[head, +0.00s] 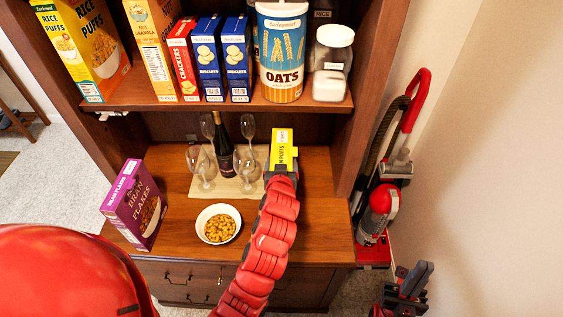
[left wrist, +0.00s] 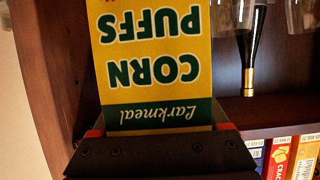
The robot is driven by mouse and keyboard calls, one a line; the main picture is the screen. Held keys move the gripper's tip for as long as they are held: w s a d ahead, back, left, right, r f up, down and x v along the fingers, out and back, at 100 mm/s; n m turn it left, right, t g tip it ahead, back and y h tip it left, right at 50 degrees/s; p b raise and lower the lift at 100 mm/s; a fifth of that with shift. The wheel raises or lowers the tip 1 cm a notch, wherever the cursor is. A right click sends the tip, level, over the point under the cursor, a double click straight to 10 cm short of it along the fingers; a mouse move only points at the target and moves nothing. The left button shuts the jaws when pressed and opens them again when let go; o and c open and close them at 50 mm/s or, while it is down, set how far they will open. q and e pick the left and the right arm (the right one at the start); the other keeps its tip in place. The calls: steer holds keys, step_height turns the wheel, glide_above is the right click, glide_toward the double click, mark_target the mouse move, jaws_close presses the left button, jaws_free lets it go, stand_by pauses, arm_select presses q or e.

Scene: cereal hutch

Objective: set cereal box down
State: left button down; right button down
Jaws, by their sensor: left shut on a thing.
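The cereal box, a yellow Corn Puffs box (head: 281,148) with a green band, is over the right rear of the wooden counter (head: 318,215), right of the wine glasses. My left gripper (head: 282,172) is shut on it. In the left wrist view the box (left wrist: 155,60) appears upside down, its green-banded end between the jaws (left wrist: 158,135). The gripper and arm hide part of the box in the head view, and I cannot tell whether it touches the counter. My right gripper (head: 408,283) is low at the right, beside the counter; its jaw state is unclear.
Wine glasses (head: 245,165) and a dark bottle (head: 223,150) stand on a mat close left of the box. A bowl of cereal (head: 218,224) and a purple Bran Flakes box (head: 135,205) are farther left. A shelf (head: 205,104) with boxes and jars overhangs. A red vacuum (head: 378,215) stands right.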

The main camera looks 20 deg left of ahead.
arm_select(q)
jaws_free()
